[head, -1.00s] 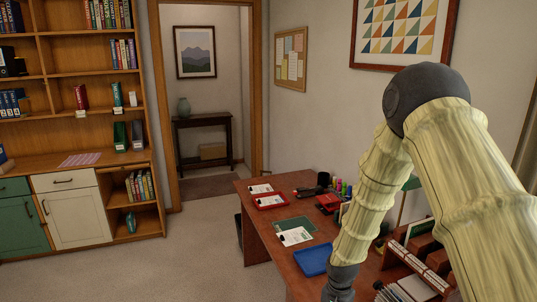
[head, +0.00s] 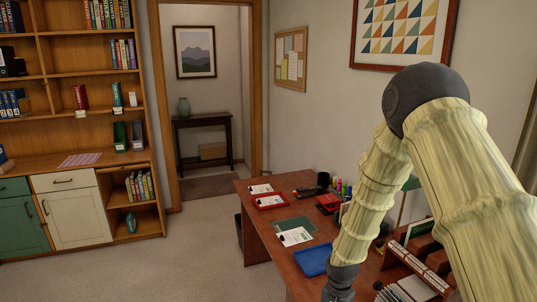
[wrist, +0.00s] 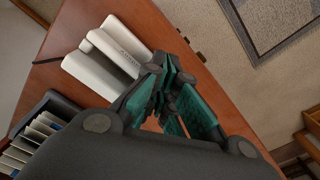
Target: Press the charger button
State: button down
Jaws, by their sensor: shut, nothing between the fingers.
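My gripper (wrist: 168,84) shows in the wrist view with its teal-padded fingers brought together and nothing held. It is above the desk (wrist: 165,30). A white device (wrist: 110,52) with slots or ridges and small lettering lies on the desk, beside the fingertips to the left. It may be the charger, but I cannot make out a button on it. I cannot tell whether the fingers touch it. In the head view the gripper is out of sight below the bottom edge, and no charger can be made out.
A dark file holder (wrist: 40,130) with several papers stands at the wrist view's lower left. Small dark parts (wrist: 190,44) sit at the desk edge. A rug (wrist: 270,22) lies on the floor beyond. In the head view, a blue tray (head: 314,260) and clipboards (head: 295,236) lie on the desk.

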notch_tip(320, 180, up, 8)
jog(key=p, duration=0.5)
jog(key=shift+f, duration=0.15)
dwell(0.4)
